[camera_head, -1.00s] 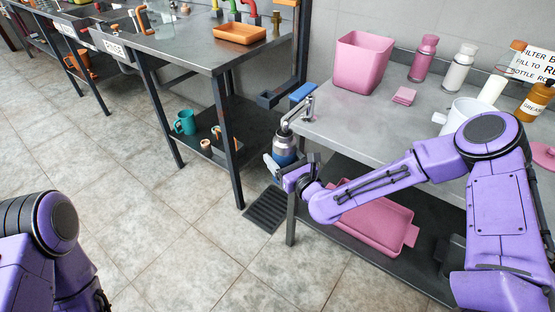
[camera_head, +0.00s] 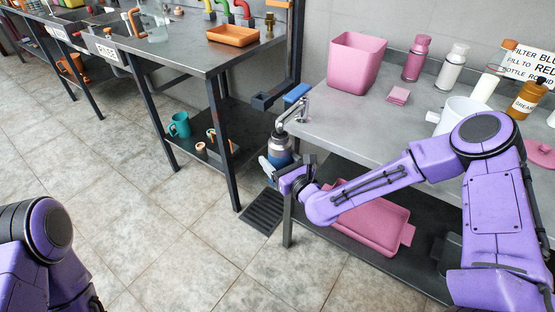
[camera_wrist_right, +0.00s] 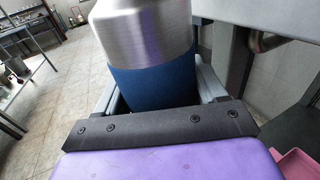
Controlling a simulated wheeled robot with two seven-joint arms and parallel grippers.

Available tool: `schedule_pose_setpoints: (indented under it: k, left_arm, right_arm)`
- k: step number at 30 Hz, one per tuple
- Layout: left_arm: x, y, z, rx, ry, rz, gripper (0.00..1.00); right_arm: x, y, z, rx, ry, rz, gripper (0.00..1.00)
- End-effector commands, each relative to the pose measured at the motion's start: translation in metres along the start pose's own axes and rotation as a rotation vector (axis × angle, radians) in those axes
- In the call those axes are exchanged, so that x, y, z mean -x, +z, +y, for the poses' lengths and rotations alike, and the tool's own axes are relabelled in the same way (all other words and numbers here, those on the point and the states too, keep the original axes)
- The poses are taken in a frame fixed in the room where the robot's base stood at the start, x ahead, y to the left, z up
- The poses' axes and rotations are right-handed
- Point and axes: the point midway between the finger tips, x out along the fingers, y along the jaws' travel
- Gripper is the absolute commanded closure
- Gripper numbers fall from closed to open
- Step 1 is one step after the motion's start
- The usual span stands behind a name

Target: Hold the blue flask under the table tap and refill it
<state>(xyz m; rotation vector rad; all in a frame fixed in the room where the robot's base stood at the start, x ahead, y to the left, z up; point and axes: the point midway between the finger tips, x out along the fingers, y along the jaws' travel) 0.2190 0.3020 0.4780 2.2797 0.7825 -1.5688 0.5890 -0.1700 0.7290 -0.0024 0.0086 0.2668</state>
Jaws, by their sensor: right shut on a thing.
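The blue flask (camera_head: 279,150) has a steel upper part and a blue lower band. It is upright under the chrome table tap (camera_head: 297,114) at the left corner of the right-hand table. My right gripper (camera_head: 279,172) is shut on the flask's blue band; the wrist view shows the flask (camera_wrist_right: 148,45) between the jaws. The flask's mouth is out of the wrist view, and I cannot tell whether water is running. My left arm shows at the lower left of the head view, but its gripper is not in view.
A floor drain grate (camera_head: 264,211) lies below the flask. The table (camera_head: 345,125) carries a pink bin (camera_head: 355,62), bottles and a white pitcher. A pink tray (camera_head: 367,221) lies on its lower shelf. The left bench (camera_head: 205,55) stands across a gap.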

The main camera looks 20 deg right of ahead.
Motion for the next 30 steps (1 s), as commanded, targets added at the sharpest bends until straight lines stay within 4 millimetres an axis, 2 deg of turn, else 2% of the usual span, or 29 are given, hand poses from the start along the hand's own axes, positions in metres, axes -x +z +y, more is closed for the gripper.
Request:
schedule_pose_setpoints:
  k: [6, 30]
  left_arm:
    - [-0.001, 0.000, 0.000, 0.000, 0.000, 0.000, 0.00]
    - [-0.016, 0.007, 0.002, 0.000, 0.000, 0.000, 0.00]
  right_arm:
    - [0.001, 0.000, 0.003, -0.001, 0.001, -0.001, 0.73]
    - [0.023, -0.001, 0.057, 0.000, 0.002, -0.001, 0.73]
